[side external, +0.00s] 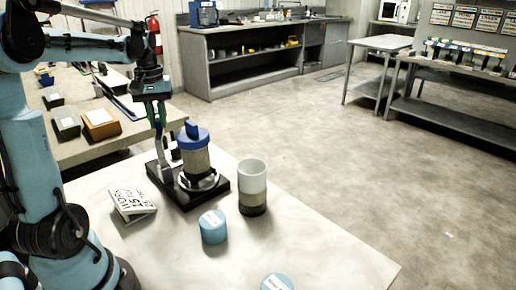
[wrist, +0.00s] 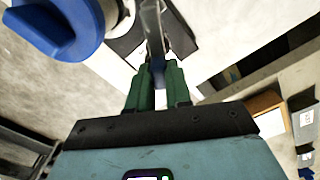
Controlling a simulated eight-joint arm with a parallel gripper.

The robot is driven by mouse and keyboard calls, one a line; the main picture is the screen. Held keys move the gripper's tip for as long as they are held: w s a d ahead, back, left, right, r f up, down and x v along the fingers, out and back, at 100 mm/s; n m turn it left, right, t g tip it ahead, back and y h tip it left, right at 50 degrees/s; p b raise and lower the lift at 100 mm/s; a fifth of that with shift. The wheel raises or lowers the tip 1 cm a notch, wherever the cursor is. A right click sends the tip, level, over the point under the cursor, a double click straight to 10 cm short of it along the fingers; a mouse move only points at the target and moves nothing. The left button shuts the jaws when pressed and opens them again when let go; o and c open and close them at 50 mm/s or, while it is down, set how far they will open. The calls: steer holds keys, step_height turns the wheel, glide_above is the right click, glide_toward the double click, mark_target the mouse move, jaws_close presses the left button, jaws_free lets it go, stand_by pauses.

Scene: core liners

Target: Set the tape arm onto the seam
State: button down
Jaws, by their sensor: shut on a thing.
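A grey liner tube (side external: 195,162) with a blue cap (side external: 192,136) stands upright on a black base (side external: 205,193) on the near table. The blue cap also fills the upper left of the wrist view (wrist: 60,25). My gripper (side external: 159,136) is just left of the cap, above the rear left of the base. Its green fingers (wrist: 158,84) are shut on a slim grey bar, which looks like the tape arm (wrist: 152,32). The bar runs away from the fingers beside the cap. Where its far end meets the tube, and the seam itself, I cannot make out.
A white and brown cylinder (side external: 253,190) stands right of the base. A light blue round piece (side external: 213,227) is in front, and another (side external: 277,283) is at the front edge. A printed card stand (side external: 132,202) is at the left. The table's right front is clear.

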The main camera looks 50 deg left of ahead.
steer(key=shift+w+d+m, duration=0.4)
steer(key=shift+d+m, duration=0.05)
steer(key=shift+m, duration=0.85)
steer(key=shift+w+d+m, duration=0.4)
steer(key=shift+d+m, duration=0.1)
steer(key=shift+m, duration=0.8)
steer(key=shift+w+d+m, duration=0.4)
steer(key=shift+d+m, duration=0.05)
steer(key=shift+m, duration=0.85)
steer(key=c, duration=1)
jaws_free()
steer(key=shift+c, duration=0.2)
step_height(320, 180, up, 12)
